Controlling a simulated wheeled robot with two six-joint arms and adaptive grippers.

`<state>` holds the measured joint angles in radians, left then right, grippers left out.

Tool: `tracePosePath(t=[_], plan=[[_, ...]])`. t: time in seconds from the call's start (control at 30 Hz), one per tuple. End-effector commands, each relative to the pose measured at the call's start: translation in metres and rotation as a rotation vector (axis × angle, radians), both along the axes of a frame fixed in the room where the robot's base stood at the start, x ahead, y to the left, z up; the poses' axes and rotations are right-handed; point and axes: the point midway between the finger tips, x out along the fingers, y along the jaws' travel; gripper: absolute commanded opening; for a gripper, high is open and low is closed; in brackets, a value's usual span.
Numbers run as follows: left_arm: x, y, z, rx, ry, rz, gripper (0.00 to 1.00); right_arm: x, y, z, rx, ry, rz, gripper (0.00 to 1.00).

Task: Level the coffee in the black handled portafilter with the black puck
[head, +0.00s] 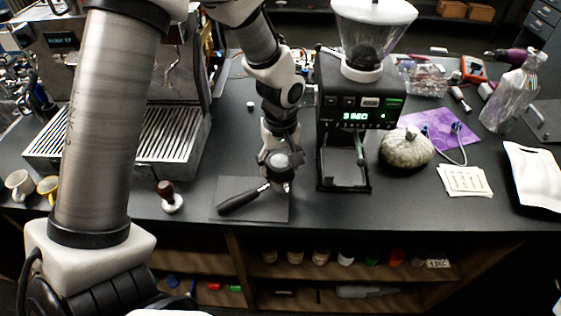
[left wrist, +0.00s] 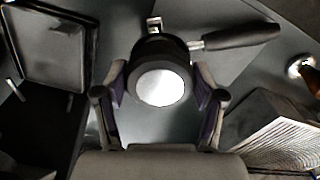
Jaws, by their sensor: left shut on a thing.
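The black handled portafilter (head: 240,199) lies on a dark mat (head: 222,186) on the counter, its handle pointing to the lower left. It also shows in the left wrist view (left wrist: 240,36), with its handle toward the upper right. My left gripper (head: 279,172) is directly over the portafilter's basket, pointing down. In the left wrist view its fingers (left wrist: 161,98) are shut on the black puck, whose round top (left wrist: 162,87) looks pale and shiny with a dark rim. The puck sits over the basket; whether it touches the coffee is hidden. The coffee is not visible.
A grinder (head: 345,120) stands close to the right of my left gripper. An espresso machine (head: 165,135) is to the left. A tamper with a brown handle (head: 170,198) stands left of the mat. A grey-green rounded object (head: 406,148) lies right of the grinder.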

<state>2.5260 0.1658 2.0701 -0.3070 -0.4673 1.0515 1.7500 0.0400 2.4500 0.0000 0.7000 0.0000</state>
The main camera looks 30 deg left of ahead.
Motion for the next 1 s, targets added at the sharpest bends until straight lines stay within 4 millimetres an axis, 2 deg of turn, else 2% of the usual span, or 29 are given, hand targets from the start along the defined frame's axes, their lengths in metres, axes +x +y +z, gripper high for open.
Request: tracePosePath(t=[1.0], plan=[[0.0, 0.0, -0.013, 0.0, 0.0, 0.0, 0.14, 0.0, 0.0, -0.008, 0.0, 0.0, 0.0, 0.4]])
